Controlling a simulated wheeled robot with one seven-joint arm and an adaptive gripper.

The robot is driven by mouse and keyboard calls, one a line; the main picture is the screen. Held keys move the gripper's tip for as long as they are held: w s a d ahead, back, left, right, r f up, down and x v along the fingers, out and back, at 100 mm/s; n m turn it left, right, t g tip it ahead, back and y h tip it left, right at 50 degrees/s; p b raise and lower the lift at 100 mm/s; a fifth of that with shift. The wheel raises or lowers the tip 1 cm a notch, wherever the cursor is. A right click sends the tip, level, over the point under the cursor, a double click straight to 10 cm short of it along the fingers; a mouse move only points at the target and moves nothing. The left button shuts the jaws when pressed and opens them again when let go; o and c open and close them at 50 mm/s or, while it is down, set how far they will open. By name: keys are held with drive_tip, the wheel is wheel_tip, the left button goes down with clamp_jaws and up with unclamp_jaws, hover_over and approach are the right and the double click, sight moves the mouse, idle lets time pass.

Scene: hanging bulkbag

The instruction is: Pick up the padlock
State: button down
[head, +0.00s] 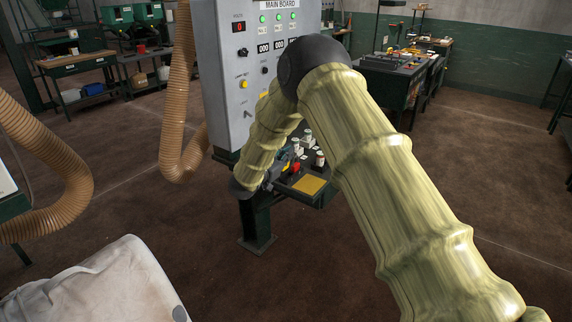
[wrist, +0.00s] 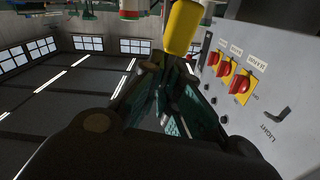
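I cannot pick out the padlock with certainty in either view. In the wrist view a yellow rounded body (wrist: 183,28) stands just beyond my fingertips; I cannot tell what it is. My gripper (wrist: 168,72) shows there as two dark fingers converging towards it, with nothing clearly held between them. In the head view my arm reaches down to a small dark workbench (head: 317,197) below the grey main board (head: 227,75). My gripper is mostly hidden there behind my arm, close to a small red item (head: 295,168) on the bench.
Small white-topped items (head: 308,137) and a yellow plate (head: 308,185) are on the bench. Red rotary switches (wrist: 241,84) stick out from the panel right of my gripper. A tan hose (head: 180,110) hangs left of the board. A whitish bag (head: 95,285) is at lower left.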

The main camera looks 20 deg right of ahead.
drive_tip(key=s+r+b, duration=0.1)
drive_tip(key=s+b, duration=0.2)
drive_tip(key=s, duration=1.3)
idle(0.5)
drive_tip(key=s+a+f+n+t+y, duration=0.6)
drive_tip(key=s+a+n+y, duration=0.1)
drive_tip(key=s+a+y, duration=0.2)
drive_tip(key=s+f+n+t+y, duration=0.1)
drive_tip(key=s+f+n+y, duration=0.2)
drive_tip(key=f, duration=0.9)
drive_tip(key=shift+s+a+n+y, duration=0.2)
drive_tip(key=shift+a+n+y, duration=0.1)
drive_tip(key=shift+y, duration=0.9)
